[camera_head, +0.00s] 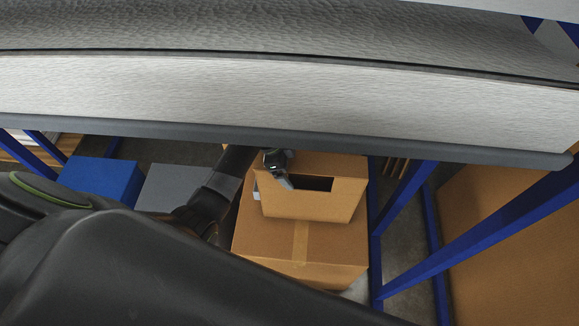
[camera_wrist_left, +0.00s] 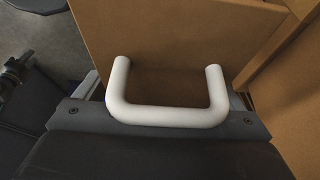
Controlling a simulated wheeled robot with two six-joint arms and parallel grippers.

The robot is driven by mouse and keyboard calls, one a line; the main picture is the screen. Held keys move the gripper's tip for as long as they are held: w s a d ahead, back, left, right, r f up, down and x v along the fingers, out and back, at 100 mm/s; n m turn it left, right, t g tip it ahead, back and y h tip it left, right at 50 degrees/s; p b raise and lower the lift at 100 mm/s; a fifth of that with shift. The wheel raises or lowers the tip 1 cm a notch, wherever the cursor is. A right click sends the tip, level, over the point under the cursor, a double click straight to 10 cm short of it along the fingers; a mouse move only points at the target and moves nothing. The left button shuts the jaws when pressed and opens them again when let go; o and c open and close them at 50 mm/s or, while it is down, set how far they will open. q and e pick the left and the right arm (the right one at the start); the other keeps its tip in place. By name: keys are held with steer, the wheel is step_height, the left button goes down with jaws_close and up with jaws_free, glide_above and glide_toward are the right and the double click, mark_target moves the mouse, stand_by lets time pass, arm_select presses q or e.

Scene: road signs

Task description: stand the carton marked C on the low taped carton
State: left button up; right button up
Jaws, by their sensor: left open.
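A brown carton with a dark rectangular cutout (camera_head: 335,204) appears to rest on top of the low taped carton (camera_head: 275,240). No letter C shows on its visible faces, so I cannot confirm its marking. The lower carton is wider and has a tape strip down its front. My left gripper (camera_head: 277,168) is open at the upper carton's left end, close to its rim; whether it touches is unclear. In the left wrist view a brown carton face (camera_wrist_left: 185,35) fills the space just ahead of the gripper. My right gripper is not in view.
A grey shelf board (camera_head: 300,85) spans the view above the cartons. Blue rack posts (camera_head: 402,200) stand close on the right, with a large brown panel (camera_head: 510,240) beyond. A blue box (camera_head: 103,178) and a grey box (camera_head: 172,187) stand to the left.

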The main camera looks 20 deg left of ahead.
arm_select(q)
steer(key=b+v, duration=0.1)
steer(key=v, duration=1)
steer(key=shift+a+r, duration=0.2)
steer(key=shift+r, duration=0.05)
